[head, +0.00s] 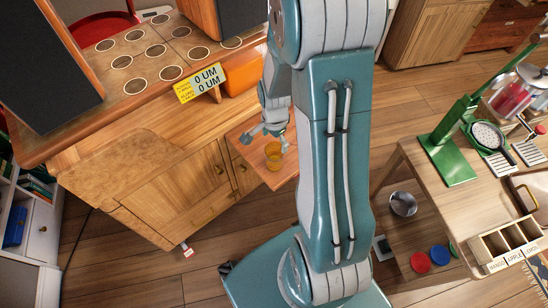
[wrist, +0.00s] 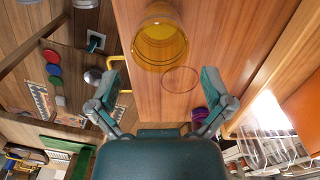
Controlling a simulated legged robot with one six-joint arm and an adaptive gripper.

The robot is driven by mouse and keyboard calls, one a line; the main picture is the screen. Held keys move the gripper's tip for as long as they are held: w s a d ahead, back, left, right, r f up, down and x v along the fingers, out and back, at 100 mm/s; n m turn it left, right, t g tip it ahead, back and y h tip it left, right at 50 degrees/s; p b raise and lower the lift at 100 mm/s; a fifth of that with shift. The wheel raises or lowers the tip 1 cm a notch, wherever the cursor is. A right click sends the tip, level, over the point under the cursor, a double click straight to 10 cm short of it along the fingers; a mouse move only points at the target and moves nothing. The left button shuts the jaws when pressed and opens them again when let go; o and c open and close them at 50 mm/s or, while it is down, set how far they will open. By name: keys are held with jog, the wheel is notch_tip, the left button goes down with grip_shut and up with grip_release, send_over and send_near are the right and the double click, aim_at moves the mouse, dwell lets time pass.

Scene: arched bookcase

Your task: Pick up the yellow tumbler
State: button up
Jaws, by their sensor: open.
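The yellow tumbler (head: 273,156) is see-through and stands on a small reddish-brown wooden shelf (head: 285,176) in the head view. It also shows in the wrist view (wrist: 160,42), at the top centre, beyond my fingertips. My gripper (head: 266,136) is beside the tumbler in the head view, with its fingers near the rim. In the wrist view my gripper (wrist: 162,82) is open and empty, its two fingers spread wide on either side below the tumbler. I see no contact between the fingers and the tumbler.
A wooden cabinet (head: 160,190) stands left of the shelf, with a yellow label (head: 200,83) and an orange box (head: 241,78) above. At the right, a table (head: 420,185) holds a green stand (head: 452,150). Open floor lies in front of the cabinet.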

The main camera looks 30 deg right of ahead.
aim_at(274, 153)
notch_tip(274, 153, down, 7)
jog(key=shift+r, duration=0.2)
dwell(0.3)
jog(key=c, duration=1.1)
